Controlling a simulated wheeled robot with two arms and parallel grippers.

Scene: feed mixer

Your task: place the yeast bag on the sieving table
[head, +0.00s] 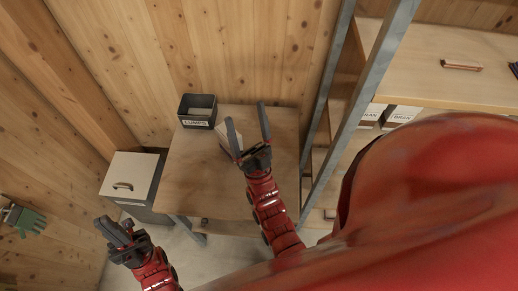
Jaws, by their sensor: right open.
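The sieving table (185,170) is a wooden-topped table against the plank wall, mid-left in the head view. A small pale packet (222,130), which looks like the yeast bag, shows at the table, partly hidden behind a finger of my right gripper. No label on it can be read. My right gripper (248,120) is over the table, its two long dark fingers spread apart. The packet is beside its left finger; I cannot tell whether they touch. My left gripper (112,228) is low at the left, off the table; its finger gap is unclear.
A dark bin labelled LUMPS (197,122) stands at the table's back left corner. A white-lidded box (131,177) stands left of the table. A metal-framed shelf (450,82) with BRAN boxes (402,115) is at the right. Green gloves (25,220) hang at far left.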

